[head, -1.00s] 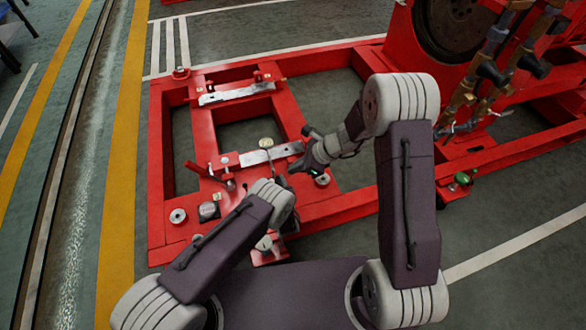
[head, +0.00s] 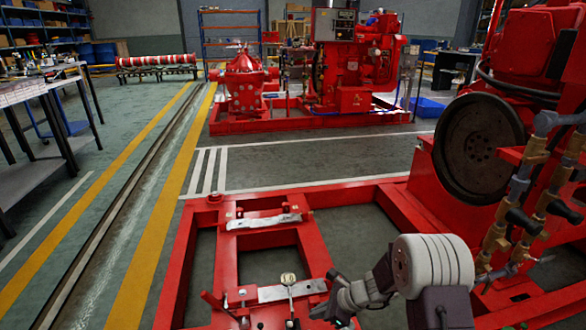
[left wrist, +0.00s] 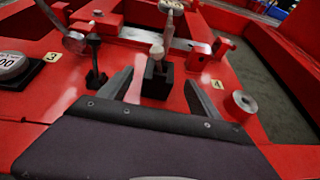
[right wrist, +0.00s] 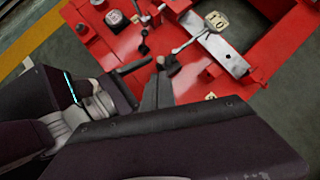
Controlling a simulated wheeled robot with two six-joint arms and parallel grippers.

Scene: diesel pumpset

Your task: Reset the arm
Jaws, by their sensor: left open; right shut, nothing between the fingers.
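My right gripper (head: 322,310) shows low in the head view, above the red base frame (head: 204,262). It also shows in the right wrist view (right wrist: 157,80), its fingers closed together with nothing between them. My left gripper is outside the head view. In the left wrist view my left gripper (left wrist: 160,78) is open, its fingers apart over the red frame. A small lever with a black base (left wrist: 157,82) stands beyond and between those fingers, and I see no contact. A second small black lever (left wrist: 95,70) stands to its left.
Metal bars (head: 262,222) lie across the frame. A big flywheel (head: 478,142) and brass pipework (head: 530,170) stand at the right, near my right arm. A red pumpset (head: 350,60) stands farther back. A workbench (head: 40,92) is at the left. The floor between is clear.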

